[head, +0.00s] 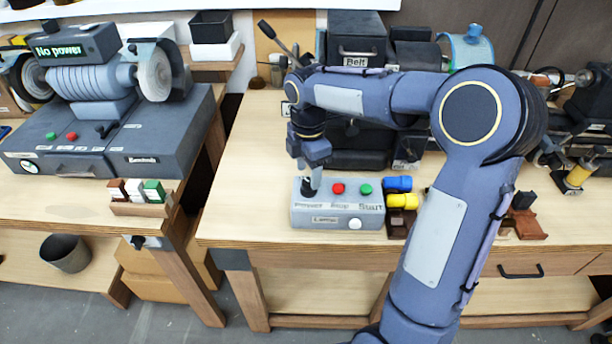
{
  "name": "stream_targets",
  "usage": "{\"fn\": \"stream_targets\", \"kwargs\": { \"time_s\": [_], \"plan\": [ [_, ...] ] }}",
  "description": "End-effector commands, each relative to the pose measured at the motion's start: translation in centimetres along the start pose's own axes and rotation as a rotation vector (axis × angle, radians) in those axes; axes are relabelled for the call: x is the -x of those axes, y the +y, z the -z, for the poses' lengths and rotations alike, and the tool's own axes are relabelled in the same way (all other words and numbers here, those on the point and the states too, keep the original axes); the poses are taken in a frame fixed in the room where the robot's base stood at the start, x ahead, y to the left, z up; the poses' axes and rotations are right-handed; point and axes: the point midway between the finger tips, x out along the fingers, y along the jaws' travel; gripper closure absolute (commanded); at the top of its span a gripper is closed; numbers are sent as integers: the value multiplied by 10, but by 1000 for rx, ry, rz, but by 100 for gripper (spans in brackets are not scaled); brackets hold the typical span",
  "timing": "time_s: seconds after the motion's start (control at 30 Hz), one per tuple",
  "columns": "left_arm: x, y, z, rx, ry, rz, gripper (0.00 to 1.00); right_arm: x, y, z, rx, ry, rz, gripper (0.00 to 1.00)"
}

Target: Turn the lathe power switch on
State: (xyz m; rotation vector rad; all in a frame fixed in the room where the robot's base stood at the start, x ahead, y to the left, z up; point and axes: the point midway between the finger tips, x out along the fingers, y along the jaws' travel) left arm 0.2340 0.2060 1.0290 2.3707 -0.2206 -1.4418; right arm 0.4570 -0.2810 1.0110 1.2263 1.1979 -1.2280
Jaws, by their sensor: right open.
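The grey lathe control box (338,221) sits near the front edge of the right bench. Its top reads Power, Stop and Start, and its front carries a label that looks like Lathe. A red button (338,188) and a green button (366,189) stand on top, and a white round part (355,224) is on the front. My right gripper (309,186) is open and points down over the Power end, at or just above a dark switch there. My left gripper is out of view.
Dark machines, one marked Belt (357,49), stand behind. A grinder showing "No power" (74,50) is on the left bench. The bench left of the box is clear.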

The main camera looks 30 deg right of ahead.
Motion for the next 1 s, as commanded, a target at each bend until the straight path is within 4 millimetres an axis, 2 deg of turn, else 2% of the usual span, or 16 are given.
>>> {"fn": "stream_targets", "kwargs": {
  "time_s": [0.2, 0.53, 0.87, 1.0],
  "plan": [
    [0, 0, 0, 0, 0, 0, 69, -24, 0, 0, -1, 1, 2, 48],
    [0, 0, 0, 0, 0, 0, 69, -27, 0, 0, -2, 1, -1, 50],
    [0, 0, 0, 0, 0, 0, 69, -27, 0, 0, -2, 1, -1, 93],
    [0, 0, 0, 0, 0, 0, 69, -26, 0, 0, -6, 1, -1, 93]
  ]
}}
